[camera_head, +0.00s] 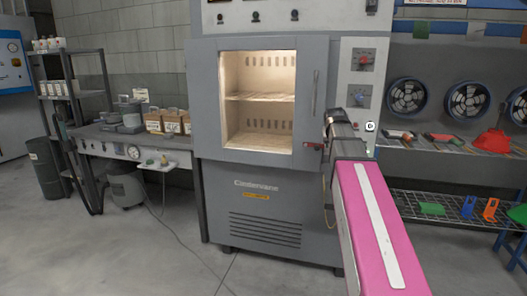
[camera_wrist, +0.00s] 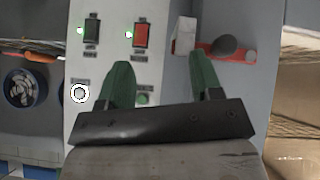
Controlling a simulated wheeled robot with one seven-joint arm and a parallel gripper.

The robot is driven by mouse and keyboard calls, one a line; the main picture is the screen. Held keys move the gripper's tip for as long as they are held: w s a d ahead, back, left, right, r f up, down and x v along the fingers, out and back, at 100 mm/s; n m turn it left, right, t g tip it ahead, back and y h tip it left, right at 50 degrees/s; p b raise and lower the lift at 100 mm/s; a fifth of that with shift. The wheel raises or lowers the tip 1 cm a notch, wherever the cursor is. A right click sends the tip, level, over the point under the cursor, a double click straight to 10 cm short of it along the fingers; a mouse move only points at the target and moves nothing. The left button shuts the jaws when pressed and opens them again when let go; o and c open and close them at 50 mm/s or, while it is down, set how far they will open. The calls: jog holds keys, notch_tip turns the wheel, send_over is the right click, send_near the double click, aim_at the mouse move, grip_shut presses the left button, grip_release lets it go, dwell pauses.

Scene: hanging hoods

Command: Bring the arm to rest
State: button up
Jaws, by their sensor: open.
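My arm, with its pink link, reaches from the bottom right of the head view to the right front of a grey cabinet (camera_head: 262,172). In the wrist view my gripper (camera_wrist: 160,68) has two green fingers spread apart, with nothing between them. It faces the pale control panel (camera_wrist: 100,75), which bears a dark switch (camera_wrist: 91,31) and a red switch (camera_wrist: 141,34) with green lamps. A red lever with a dark knob (camera_wrist: 225,46) lies just beyond the right finger. In the head view the fingertips are hidden behind the wrist.
The cabinet's lit chamber (camera_head: 257,97) is left of my wrist; I cannot tell whether glass covers it. A rack with tools, a red item (camera_head: 492,141) and fans (camera_head: 407,96) stands right. A side bench (camera_head: 100,132) with boxes stands left. The floor in front is mostly clear.

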jog(key=s+a+f+g+y, duration=0.1)
jog(key=s+a+f, duration=0.15)
jog(key=f, duration=0.45)
jog(key=s+a+f+g, duration=0.1)
jog(key=s+f, duration=0.2)
jog(key=f, duration=0.4)
jog(key=s+a+f+g+y, duration=0.1)
jog(key=s+a+f, duration=0.15)
jog(key=f, duration=0.45)
jog(key=s+a+f+g, duration=0.2)
jog(key=s+f, duration=0.6)
jog(key=f, duration=0.1)
jog(key=s+a+f+g+y, duration=0.1)
jog(key=s+a+f+g, duration=0.1)
jog(key=s+f, duration=0.7)
jog(key=shift+s+a+f+g, duration=0.25)
jog(key=shift+a+g, duration=0.15)
jog(key=shift+a, duration=0.25)
